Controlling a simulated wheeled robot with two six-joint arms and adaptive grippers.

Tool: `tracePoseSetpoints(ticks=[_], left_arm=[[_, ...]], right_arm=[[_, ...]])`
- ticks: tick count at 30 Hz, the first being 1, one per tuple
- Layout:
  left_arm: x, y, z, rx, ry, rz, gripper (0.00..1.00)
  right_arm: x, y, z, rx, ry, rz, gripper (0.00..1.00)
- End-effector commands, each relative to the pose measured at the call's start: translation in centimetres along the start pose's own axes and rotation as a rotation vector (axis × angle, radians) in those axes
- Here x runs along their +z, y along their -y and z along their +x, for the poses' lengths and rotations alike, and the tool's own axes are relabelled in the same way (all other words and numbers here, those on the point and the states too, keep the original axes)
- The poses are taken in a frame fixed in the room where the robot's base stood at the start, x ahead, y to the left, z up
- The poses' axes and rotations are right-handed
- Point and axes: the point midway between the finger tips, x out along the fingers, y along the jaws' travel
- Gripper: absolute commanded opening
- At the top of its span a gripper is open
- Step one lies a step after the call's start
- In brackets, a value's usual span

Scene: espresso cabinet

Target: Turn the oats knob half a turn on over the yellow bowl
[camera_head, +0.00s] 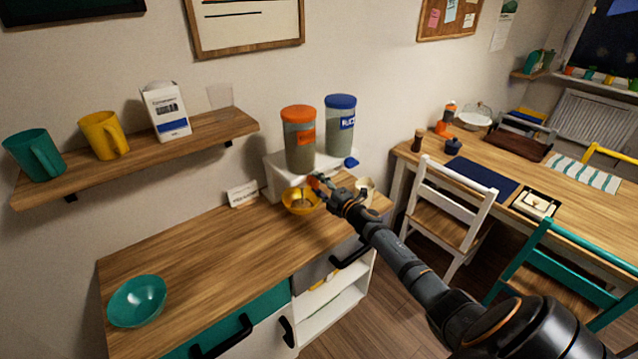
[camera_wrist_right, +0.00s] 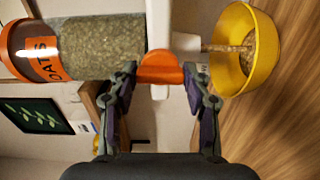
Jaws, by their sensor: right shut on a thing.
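The oats dispenser (camera_head: 299,145) has an orange lid and an orange label and stands on a white stand. Its label reads OATS in the right wrist view (camera_wrist_right: 100,47), where it lies sideways. My right gripper (camera_head: 325,188) is shut on the orange oats knob (camera_wrist_right: 160,69), one finger on each side. The yellow bowl (camera_head: 289,204) sits on the counter under the dispenser's outlet. In the right wrist view the bowl (camera_wrist_right: 229,80) holds some oats, and a thin stream of oats (camera_wrist_right: 222,48) reaches into it. My left gripper is not in view.
A blue-lidded dispenser (camera_head: 340,125) with a blue knob (camera_head: 351,162) stands just right of the oats. A light cup (camera_head: 365,187) is close to my right gripper. A teal bowl (camera_head: 137,300) sits at the counter's left end. The counter between the bowls is clear.

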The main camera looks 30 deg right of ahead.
Motion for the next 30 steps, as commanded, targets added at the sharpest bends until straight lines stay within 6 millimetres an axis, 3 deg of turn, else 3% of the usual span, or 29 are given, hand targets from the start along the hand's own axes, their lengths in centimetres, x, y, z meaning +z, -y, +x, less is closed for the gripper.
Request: tracePoseSetpoints(ticks=[20, 21, 25, 30], left_arm=[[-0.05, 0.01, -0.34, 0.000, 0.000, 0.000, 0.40], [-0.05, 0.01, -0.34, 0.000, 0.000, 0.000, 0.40], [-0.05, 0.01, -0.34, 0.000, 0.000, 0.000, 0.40], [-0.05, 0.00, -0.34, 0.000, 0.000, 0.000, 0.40]], right_arm=[[0.05, 0.17, -0.04, -0.002, 0.002, 0.058, 0.17], [0.05, 0.17, -0.04, -0.003, 0.002, 0.058, 0.53], [0.04, 0.15, -0.03, -0.002, 0.001, 0.057, 0.70], [0.02, 0.08, -0.01, -0.001, 0.001, 0.057, 0.72]])
